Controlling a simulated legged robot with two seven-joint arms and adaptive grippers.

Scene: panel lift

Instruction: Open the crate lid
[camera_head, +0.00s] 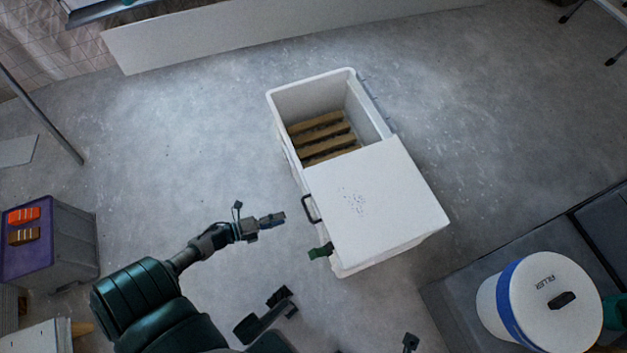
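The white crate (286,145) stands on the floor at the centre. Its far part is open and shows several wooden slats (322,136) inside. A flat white lid panel (385,205) covers the near part. A black handle (309,208) is on the crate's left side, and a small green piece (321,251) sticks out near its lower left corner. My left gripper (272,220) is left of the handle in the picture, apart from it, with nothing visible in it. Its finger opening is too small to read. My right gripper cannot be made out.
A blue-banded white bucket (550,300) stands on a dark platform (455,300) at the lower right. A purple-topped grey box (50,245) is at the left. A long pale board (290,30) lies along the back. The floor around the crate's left and far sides is clear.

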